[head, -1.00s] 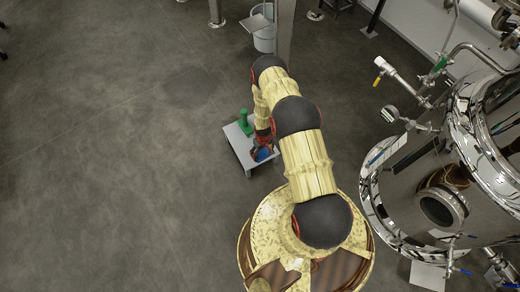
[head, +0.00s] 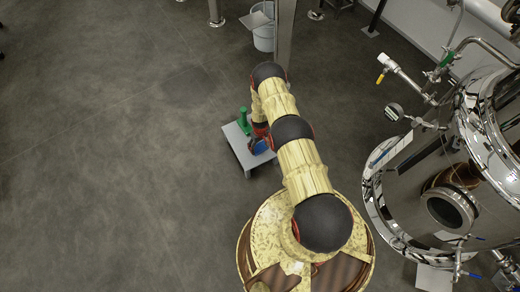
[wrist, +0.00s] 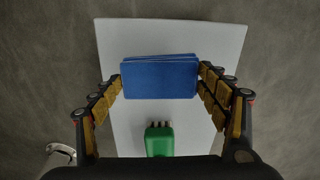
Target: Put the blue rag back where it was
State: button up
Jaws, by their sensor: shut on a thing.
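The blue rag (wrist: 160,77) is a flat, folded blue block between the two fingers of my gripper (wrist: 160,82) in the wrist view. The fingers press on its left and right ends, so my gripper is shut on it. In the head view the rag (head: 259,146) shows as a small blue patch beneath my gripper, partly hidden by the arm. It is over a small light grey table (head: 236,143). I cannot tell whether the rag touches the tabletop.
A green object (head: 243,119) stands on the table near the rag; it also shows in the wrist view (wrist: 159,141). A grey post (head: 285,32) and white bucket (head: 264,38) stand behind. A shiny steel tank (head: 430,195) is at right. Floor to the left is clear.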

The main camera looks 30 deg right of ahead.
aim_at(260, 146)
notch_tip(260, 146, down, 3)
jog(key=shift+w+d+f+b, duration=0.1)
jog(key=shift+w+f+b, duration=0.1)
jog(key=shift+b, duration=0.5)
jog(key=shift+f, duration=0.1)
jog(key=shift+c, duration=0.4)
jog(key=o, duration=1.1)
